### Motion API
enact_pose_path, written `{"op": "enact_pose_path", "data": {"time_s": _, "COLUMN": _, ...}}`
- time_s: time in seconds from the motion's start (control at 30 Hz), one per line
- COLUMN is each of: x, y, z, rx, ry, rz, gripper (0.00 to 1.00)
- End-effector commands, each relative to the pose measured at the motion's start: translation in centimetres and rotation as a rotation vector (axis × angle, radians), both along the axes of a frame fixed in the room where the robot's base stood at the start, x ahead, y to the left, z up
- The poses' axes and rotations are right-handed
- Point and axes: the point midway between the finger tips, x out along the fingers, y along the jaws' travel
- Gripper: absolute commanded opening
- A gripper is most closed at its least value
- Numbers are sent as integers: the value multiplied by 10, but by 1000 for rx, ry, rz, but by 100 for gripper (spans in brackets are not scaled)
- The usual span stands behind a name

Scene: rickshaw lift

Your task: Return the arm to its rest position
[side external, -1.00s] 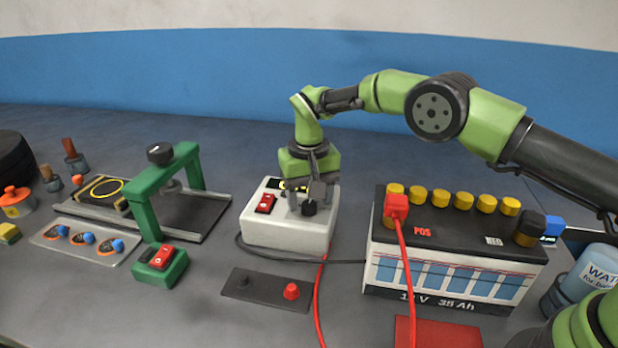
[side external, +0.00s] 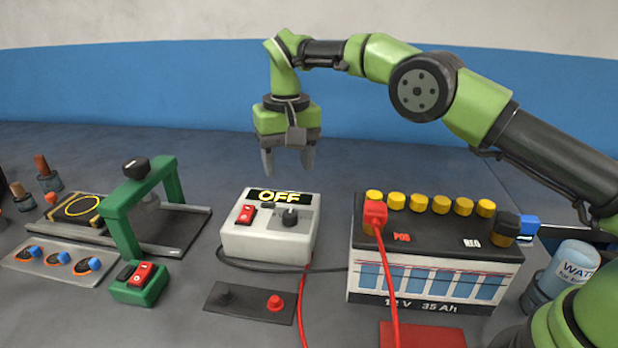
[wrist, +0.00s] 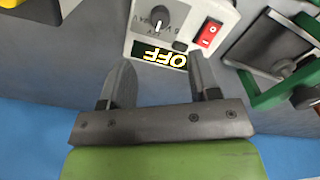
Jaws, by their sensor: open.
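My gripper (side external: 289,162) hangs open and empty above and behind the white charger box (side external: 262,243), fingers pointing down and apart from it. The box has a display reading OFF (side external: 279,196), a black knob (side external: 290,216) and a red switch (side external: 246,214). In the wrist view, my gripper (wrist: 160,85) has its two fingers spread, with nothing between them. The charger (wrist: 190,12) shows beyond the fingertips there, its display, knob and red switch in view.
A battery (side external: 430,262) with yellow caps and a red clamp (side external: 375,214) stands at right. A green press frame (side external: 120,222) stands at left. A black plate (side external: 250,302) with a red stud lies in front. Cables cross the bench. Air around my gripper is clear.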

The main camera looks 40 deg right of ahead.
Motion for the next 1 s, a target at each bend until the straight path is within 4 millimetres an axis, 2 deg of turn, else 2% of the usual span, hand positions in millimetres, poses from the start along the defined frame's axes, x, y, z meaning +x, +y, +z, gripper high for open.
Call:
{"op": "enact_pose_path", "data": {"time_s": 0.13, "x": -6, "y": -9, "z": 37, "rx": 20, "ry": -44, "rz": 4, "gripper": 56}}
{"op": "enact_pose_path", "data": {"time_s": 0.27, "x": -24, "y": -21, "z": 83, "rx": 50, "ry": -106, "rz": 9, "gripper": 56}}
{"op": "enact_pose_path", "data": {"time_s": 0.4, "x": -56, "y": -35, "z": 126, "rx": 83, "ry": -180, "rz": 11, "gripper": 56}}
{"op": "enact_pose_path", "data": {"time_s": 0.6, "x": -117, "y": -53, "z": 166, "rx": 125, "ry": -292, "rz": -1, "gripper": 56}}
{"op": "enact_pose_path", "data": {"time_s": 0.8, "x": -187, "y": -66, "z": 178, "rx": 162, "ry": -410, "rz": -24, "gripper": 56}}
{"op": "enact_pose_path", "data": {"time_s": 1.0, "x": -252, "y": -75, "z": 163, "rx": 189, "ry": -526, "rz": -58, "gripper": 56}}
